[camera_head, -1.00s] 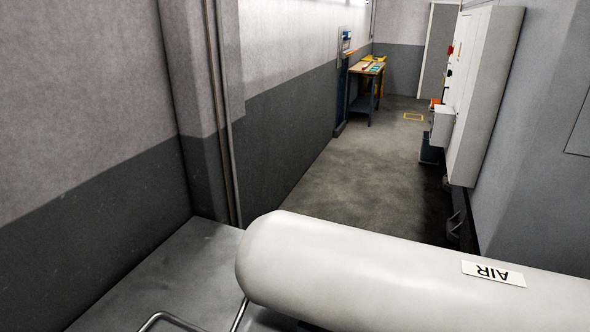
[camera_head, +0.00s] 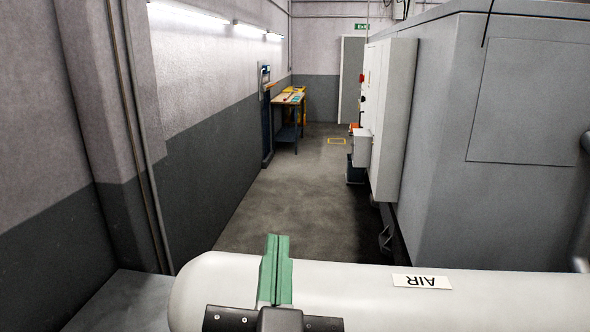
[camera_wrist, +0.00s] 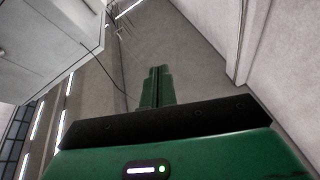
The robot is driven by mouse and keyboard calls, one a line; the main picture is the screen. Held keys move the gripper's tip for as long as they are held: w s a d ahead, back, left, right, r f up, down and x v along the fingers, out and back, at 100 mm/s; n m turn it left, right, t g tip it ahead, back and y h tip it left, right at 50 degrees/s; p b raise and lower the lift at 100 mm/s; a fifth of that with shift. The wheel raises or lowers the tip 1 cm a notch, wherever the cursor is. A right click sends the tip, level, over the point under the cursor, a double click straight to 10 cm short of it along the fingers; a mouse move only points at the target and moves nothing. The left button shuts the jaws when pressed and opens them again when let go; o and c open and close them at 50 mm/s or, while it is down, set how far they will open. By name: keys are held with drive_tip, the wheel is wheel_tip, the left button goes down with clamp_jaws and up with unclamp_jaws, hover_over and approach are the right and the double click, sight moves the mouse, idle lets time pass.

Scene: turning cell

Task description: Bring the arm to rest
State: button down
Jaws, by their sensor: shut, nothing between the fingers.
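My gripper (camera_head: 275,252) shows at the bottom of the head view, its two green fingers together and pointing up in the picture. It appears in front of the white cylindrical air tank (camera_head: 340,282); I cannot tell how far apart they are. In the wrist view the green fingers (camera_wrist: 157,78) are also together, with nothing between them.
The tank, labelled AIR, lies across the foreground. Beyond it a clear floor aisle (camera_head: 290,185) runs between the left wall and a grey machine (camera_head: 440,160). A workbench (camera_head: 289,98) stands far off by the wall.

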drive_tip(key=s+d+r+n+t+p, duration=0.2)
drive_tip(key=s+r+n+t+p, duration=0.1)
drive_tip(key=s+r, duration=0.5)
wheel_tip(320, 180, up, 22)
drive_tip(key=p, duration=2.1)
drive_tip(key=shift+w, duration=0.15)
drive_tip(key=shift+a, duration=0.1)
